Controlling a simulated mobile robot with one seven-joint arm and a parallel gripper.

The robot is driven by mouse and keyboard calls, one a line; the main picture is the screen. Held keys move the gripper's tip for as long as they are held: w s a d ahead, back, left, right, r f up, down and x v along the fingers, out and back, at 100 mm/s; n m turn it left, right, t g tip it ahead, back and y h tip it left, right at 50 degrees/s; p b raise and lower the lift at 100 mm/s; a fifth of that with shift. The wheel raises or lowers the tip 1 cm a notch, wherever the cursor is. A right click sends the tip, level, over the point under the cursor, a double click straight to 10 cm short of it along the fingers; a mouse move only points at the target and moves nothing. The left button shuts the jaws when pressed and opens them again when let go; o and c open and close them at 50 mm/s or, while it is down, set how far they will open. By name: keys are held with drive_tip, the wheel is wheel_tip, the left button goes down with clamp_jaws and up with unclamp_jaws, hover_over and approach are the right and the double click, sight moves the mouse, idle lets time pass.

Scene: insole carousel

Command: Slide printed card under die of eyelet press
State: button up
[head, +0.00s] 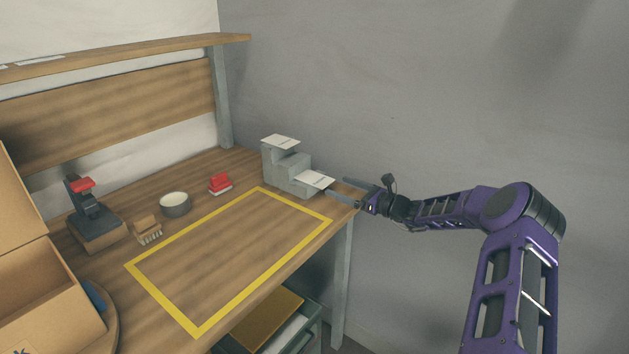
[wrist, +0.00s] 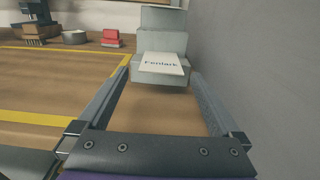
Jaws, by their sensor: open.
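A white printed card (head: 315,180) lies on the lowest step of a grey stepped stand (head: 284,172) at the table's right end. In the wrist view the card (wrist: 162,63) reads "Fenlark" and its near edge reaches the front of the step. My gripper (head: 341,190) is open and empty, just right of the card. In the wrist view my fingers (wrist: 161,78) point at the stand, with the card between their tips in the picture; I see no contact. The eyelet press (head: 88,213), dark with a red top on a wooden base, stands at the left; its die is too small to make out.
Another white card (head: 281,142) lies on the stand's top step. A brush (head: 148,231), a round tin (head: 175,204) and a red-and-white block (head: 220,184) stand between press and stand. A yellow outline (head: 228,264) encloses clear table. A cardboard box (head: 45,300) is front left; a grey wall is right.

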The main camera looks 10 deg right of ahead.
sight(329, 184)
drive_tip(key=x, duration=0.2)
drive_tip(key=f+x, duration=0.1)
drive_tip(key=x, duration=0.1)
drive_tip(key=shift+w, duration=0.2)
drive_tip(key=shift+w+a, duration=0.35)
